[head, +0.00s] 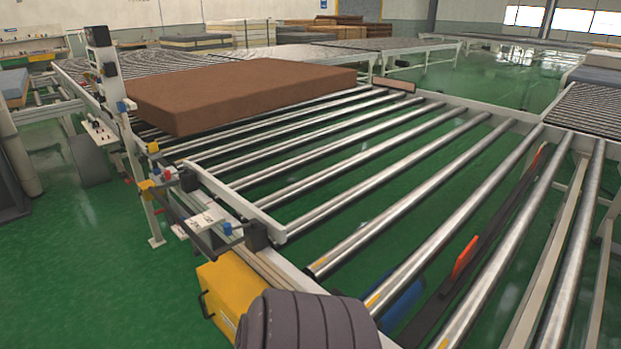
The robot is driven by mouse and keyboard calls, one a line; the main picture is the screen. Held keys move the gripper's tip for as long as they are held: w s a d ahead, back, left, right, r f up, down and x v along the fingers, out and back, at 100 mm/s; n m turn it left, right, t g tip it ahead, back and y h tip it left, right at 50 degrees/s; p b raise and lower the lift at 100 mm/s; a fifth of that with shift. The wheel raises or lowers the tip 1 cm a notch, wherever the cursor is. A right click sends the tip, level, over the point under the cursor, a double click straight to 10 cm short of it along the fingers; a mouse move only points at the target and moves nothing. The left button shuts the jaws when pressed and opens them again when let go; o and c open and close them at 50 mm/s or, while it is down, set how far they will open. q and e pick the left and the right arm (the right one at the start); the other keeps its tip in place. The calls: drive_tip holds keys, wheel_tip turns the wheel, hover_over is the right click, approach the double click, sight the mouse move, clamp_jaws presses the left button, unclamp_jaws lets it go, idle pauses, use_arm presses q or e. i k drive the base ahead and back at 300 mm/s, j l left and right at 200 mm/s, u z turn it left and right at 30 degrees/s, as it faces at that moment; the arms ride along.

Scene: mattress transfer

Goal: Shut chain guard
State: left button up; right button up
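A yellow box-shaped cover (228,290), which looks like the chain guard, is at the bottom, low on the near side of the roller conveyor. A black handle (206,304) is on its left face. A dark grey ribbed form at the bottom edge hides part of its right side. I cannot tell from this view whether the cover is open or shut. Neither of my grippers is in view.
The roller conveyor (270,232) fills the middle and right, with open gaps between rollers. A brown mattress (235,92) lies on its far left part. A post with sensors and brackets (100,60) stands at its left side. Green floor (90,270) is clear at lower left.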

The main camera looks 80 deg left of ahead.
sight(229, 286)
drive_tip(key=k+l+u, duration=0.15)
drive_tip(key=u, duration=3.1)
drive_tip(key=i+j+z, duration=0.1)
drive_tip(key=j+z, duration=0.55)
drive_tip(key=z, duration=0.15)
drive_tip(key=j+z, duration=0.4)
drive_tip(key=i, duration=0.05)
